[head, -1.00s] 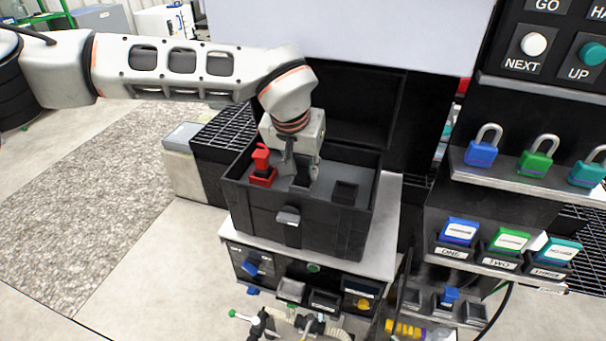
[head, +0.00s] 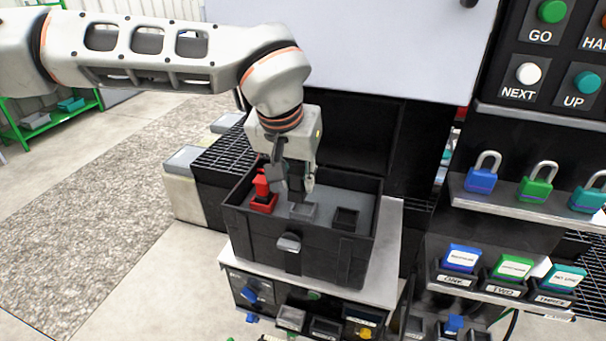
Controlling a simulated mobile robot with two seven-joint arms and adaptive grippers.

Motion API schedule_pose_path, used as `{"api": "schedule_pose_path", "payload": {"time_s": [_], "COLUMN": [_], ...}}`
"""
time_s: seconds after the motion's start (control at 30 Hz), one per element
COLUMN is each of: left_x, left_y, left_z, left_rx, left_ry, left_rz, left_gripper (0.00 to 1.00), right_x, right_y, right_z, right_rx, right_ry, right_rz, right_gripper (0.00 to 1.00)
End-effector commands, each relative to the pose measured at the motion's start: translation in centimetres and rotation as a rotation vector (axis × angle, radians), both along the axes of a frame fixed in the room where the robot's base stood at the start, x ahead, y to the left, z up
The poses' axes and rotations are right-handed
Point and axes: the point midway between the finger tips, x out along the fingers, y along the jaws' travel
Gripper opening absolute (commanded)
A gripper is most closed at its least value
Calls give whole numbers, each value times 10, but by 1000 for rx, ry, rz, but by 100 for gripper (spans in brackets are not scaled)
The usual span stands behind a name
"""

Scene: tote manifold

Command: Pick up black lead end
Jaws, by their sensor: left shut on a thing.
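My left gripper (head: 294,184) points down over the open black case (head: 264,240), its fingers shut on the black lead end (head: 296,187). The black lead end is mostly hidden between the fingers and is held just above a grey socket (head: 303,211) in the case. The red lead end (head: 262,190) stands upright in its holder at the left inside the case, close beside my left gripper's finger. My right gripper is not in view.
An empty black socket (head: 346,217) sits at the right inside the case. The open lid stands behind it. To the right, a shelf (head: 522,195) carries blue, green and teal padlocks, with labelled blocks below. A button panel (head: 545,55) is at upper right.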

Motion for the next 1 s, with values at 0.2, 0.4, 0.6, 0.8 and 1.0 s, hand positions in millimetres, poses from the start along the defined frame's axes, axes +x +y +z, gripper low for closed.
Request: {"api": "schedule_pose_path", "payload": {"time_s": [0.2, 0.4, 0.6, 0.8, 1.0], "left_x": [-48, -90, -118, -132, -135], "left_y": [16, 29, 38, 43, 44], "left_z": [0, 0, 0, 0, 0], "left_rx": [1, 0, -2, -1, -1], "left_ry": [-1, -1, 0, -1, -1], "left_rz": [-5, -3, -2, 0, 0], "left_gripper": [0, 0, 0, 0, 0], "right_x": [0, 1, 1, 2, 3], "right_y": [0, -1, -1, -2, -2], "right_z": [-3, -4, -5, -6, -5], "right_rx": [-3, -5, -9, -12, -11], "right_ry": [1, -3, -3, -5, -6], "right_rz": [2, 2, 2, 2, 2], "right_gripper": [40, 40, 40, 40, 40]}}
